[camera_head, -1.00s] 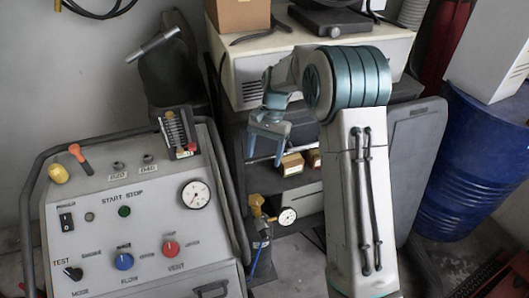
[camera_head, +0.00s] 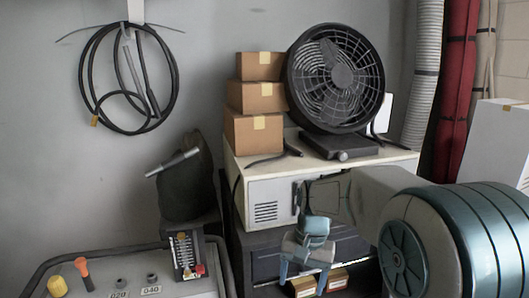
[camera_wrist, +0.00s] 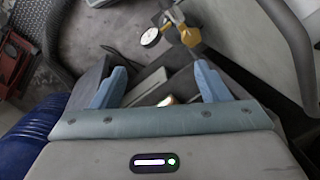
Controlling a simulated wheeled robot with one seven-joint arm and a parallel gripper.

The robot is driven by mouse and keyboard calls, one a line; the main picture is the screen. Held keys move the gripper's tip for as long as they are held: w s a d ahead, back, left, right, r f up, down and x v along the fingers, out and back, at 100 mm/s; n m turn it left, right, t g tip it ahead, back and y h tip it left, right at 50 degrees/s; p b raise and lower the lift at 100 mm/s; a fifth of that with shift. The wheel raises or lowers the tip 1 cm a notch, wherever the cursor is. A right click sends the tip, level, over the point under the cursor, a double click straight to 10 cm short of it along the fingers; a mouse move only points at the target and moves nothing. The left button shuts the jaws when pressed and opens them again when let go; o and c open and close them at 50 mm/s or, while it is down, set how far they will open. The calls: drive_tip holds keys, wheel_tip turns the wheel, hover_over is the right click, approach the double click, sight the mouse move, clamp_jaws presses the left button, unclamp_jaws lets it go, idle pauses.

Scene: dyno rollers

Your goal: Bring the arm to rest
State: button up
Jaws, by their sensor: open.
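My gripper (camera_head: 304,272) hangs in front of the dark shelf unit below the white cabinet, at the lower middle of the head view. It is pale blue, its fingers point down, and nothing is between them. In the wrist view my gripper (camera_wrist: 160,86) shows two blue fingers spread wide apart with an empty gap. My arm's large teal joint fills the lower right of the head view.
The control panel (camera_head: 140,285) stands at the lower left. A fan (camera_head: 336,78) and stacked cardboard boxes (camera_head: 255,97) stand on the white cabinet (camera_head: 270,192). Small boxes (camera_head: 303,286) lie near my gripper. A gauge (camera_wrist: 150,37) with a yellow fitting (camera_wrist: 189,36) lies beyond the fingers.

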drive_tip(key=s+d+r+n+t, duration=0.1)
drive_tip(key=s+d+t, duration=0.1)
drive_tip(key=s, duration=0.6)
drive_tip(key=s+d+r+n+t+h, duration=0.1)
drive_tip(key=s+d, duration=0.3)
drive_tip(key=s, duration=0.4)
drive_tip(key=shift+d+r+n+t, duration=0.15)
drive_tip(key=shift+r+n+t, duration=0.05)
drive_tip(key=shift+n+t, duration=0.35)
